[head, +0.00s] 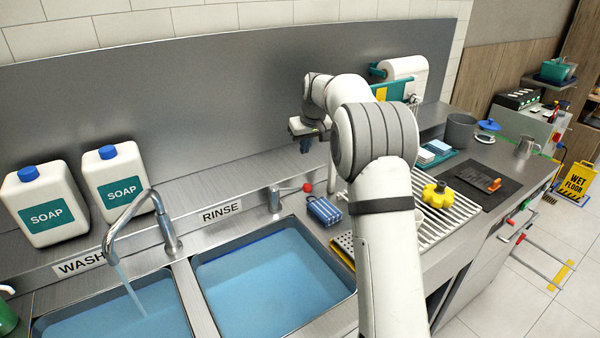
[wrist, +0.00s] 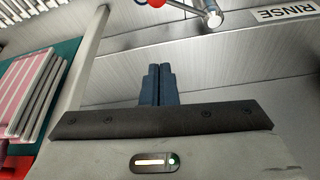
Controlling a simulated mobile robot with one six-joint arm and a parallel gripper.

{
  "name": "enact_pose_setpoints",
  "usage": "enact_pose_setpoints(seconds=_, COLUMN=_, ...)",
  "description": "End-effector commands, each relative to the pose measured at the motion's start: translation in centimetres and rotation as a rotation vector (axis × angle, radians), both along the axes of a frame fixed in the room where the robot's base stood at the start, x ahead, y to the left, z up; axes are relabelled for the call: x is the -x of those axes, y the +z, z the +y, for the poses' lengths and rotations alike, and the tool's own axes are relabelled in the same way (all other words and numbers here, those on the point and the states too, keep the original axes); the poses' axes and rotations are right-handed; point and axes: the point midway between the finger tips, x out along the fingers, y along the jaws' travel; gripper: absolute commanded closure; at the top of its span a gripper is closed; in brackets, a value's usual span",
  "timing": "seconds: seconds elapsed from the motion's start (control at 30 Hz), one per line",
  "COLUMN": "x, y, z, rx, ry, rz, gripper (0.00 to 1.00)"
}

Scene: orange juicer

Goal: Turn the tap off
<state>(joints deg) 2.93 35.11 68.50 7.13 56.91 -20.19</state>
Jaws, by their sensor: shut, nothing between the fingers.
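The metal tap spout (head: 143,197) arches over the left basin in the head view, and a stream of water (head: 130,291) runs from it. A metal post with a lever and red knob (head: 306,187) stands behind the right basin; the lever points right. In the wrist view the red knob (wrist: 157,3) and the post (wrist: 213,18) show at the top edge. My gripper (head: 305,147) is above and behind the knob, apart from it. Its dark fingers (wrist: 157,68) are together and hold nothing.
Two soap jugs (head: 121,178) stand left on the ledge, against the steel backsplash (head: 180,100). The right basin (head: 260,278) holds still water. A blue sponge (head: 324,210) sits near the knob. A drying rack (head: 450,221) with a yellow knobbed object (head: 438,195) lies right of my arm.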

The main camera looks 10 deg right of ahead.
Motion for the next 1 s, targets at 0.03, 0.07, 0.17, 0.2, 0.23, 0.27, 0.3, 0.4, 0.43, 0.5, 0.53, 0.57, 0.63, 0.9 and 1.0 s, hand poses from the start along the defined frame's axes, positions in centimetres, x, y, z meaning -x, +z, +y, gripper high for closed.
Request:
enact_pose_setpoints(seconds=0.03, x=-0.1, y=-0.3, z=0.0, rx=0.000, ry=0.000, rz=0.002, gripper=1.00)
enact_pose_setpoints(seconds=0.07, x=-0.1, y=-0.5, z=0.1, rx=0.000, ry=0.000, rz=0.003, gripper=1.00)
enact_pose_setpoints(seconds=0.17, x=-0.6, y=-1.7, z=0.2, rx=-0.001, ry=0.001, rz=0.004, gripper=1.00)
enact_pose_setpoints(seconds=0.2, x=-0.8, y=-2.3, z=0.3, rx=-0.001, ry=0.001, rz=0.005, gripper=1.00)
enact_pose_setpoints(seconds=0.23, x=-1.0, y=-2.9, z=0.3, rx=-0.001, ry=0.001, rz=0.005, gripper=1.00)
enact_pose_setpoints(seconds=0.27, x=-1.2, y=-3.5, z=0.4, rx=0.000, ry=0.001, rz=0.006, gripper=1.00)
enact_pose_setpoints(seconds=0.3, x=-1.5, y=-4.3, z=0.5, rx=0.000, ry=0.001, rz=0.006, gripper=1.00)
enact_pose_setpoints(seconds=0.4, x=-2.2, y=-6.3, z=0.7, rx=0.000, ry=0.001, rz=0.006, gripper=1.00)
enact_pose_setpoints(seconds=0.43, x=-2.4, y=-7.0, z=0.8, rx=-0.001, ry=0.001, rz=0.007, gripper=1.00)
enact_pose_setpoints(seconds=0.5, x=-3.0, y=-8.4, z=0.9, rx=-0.001, ry=0.001, rz=0.007, gripper=1.00)
enact_pose_setpoints(seconds=0.53, x=-3.2, y=-9.0, z=1.0, rx=-0.001, ry=0.001, rz=0.005, gripper=1.00)
enact_pose_setpoints(seconds=0.57, x=-3.4, y=-9.6, z=1.0, rx=-0.001, ry=0.001, rz=0.005, gripper=1.00)
enact_pose_setpoints(seconds=0.63, x=-2.3, y=-9.5, z=0.7, rx=-0.001, ry=-0.001, rz=0.002, gripper=1.00)
enact_pose_setpoints(seconds=0.9, x=-0.1, y=-10.5, z=0.2, rx=-0.001, ry=0.002, rz=0.002, gripper=1.00)
enact_pose_setpoints(seconds=1.0, x=0.2, y=-10.7, z=0.2, rx=0.000, ry=0.002, rz=0.001, gripper=1.00)
